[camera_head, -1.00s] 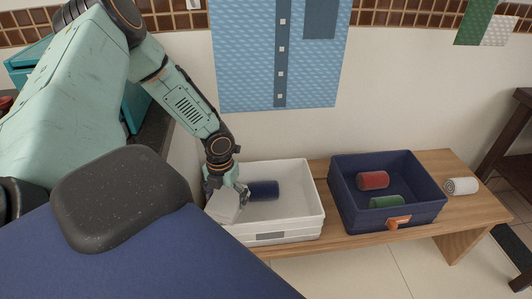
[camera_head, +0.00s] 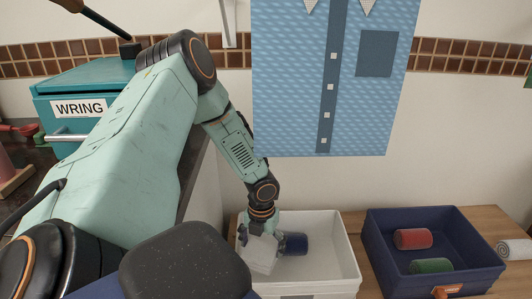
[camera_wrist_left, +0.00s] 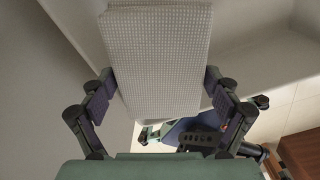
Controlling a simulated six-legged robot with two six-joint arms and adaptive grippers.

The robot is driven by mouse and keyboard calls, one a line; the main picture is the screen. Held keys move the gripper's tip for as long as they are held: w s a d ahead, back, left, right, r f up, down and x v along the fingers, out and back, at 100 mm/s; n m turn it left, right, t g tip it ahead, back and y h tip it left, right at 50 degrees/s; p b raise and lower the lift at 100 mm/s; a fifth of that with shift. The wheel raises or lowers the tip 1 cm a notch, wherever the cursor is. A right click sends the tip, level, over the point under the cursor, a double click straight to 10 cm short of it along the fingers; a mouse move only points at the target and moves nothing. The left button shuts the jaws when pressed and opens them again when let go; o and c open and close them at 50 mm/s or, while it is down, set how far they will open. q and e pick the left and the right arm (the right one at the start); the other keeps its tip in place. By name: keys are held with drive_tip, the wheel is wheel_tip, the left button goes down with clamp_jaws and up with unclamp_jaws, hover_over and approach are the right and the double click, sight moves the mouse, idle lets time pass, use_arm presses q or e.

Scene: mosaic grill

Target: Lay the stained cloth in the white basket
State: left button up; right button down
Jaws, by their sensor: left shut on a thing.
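My left gripper (camera_head: 262,226) is shut on a pale grey-white folded cloth (camera_head: 260,254), at the left end of the white basket (camera_head: 343,262). In the left wrist view the cloth (camera_wrist_left: 158,55) has a waffle weave and sits between the two fingers (camera_wrist_left: 160,105); no stain shows on the side I see. The head view does not show clearly whether the cloth touches the basket floor. A dark blue rolled cloth (camera_head: 294,244) lies in the basket, just right of the held cloth. My right gripper is not in view.
A navy basket (camera_head: 380,245) with a red roll (camera_head: 413,239) and a green roll (camera_head: 431,266) stands to the right on the wooden bench (camera_head: 488,217). A white roll (camera_head: 515,250) lies at the far right. A teal box marked WRING (camera_head: 85,108) stands at left.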

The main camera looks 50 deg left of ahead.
use_arm(q)
drive_tip(key=b, duration=0.5)
hover_over(263, 279)
wheel_tip(263, 279, down, 8)
drive_tip(key=shift+s+f, duration=0.1)
drive_tip(key=shift+f, duration=0.35)
drive_tip(key=shift+f+b, duration=1.2)
drive_tip(key=shift+f, duration=0.55)
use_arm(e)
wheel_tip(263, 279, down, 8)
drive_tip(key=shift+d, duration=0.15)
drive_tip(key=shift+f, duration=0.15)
use_arm(q)
drive_tip(key=shift+f, duration=0.15)
drive_tip(key=o, duration=0.8)
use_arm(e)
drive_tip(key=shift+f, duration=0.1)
use_arm(q)
wheel_tip(263, 279, up, 12)
drive_tip(key=p, duration=0.8)
drive_tip(key=shift+r, duration=0.2)
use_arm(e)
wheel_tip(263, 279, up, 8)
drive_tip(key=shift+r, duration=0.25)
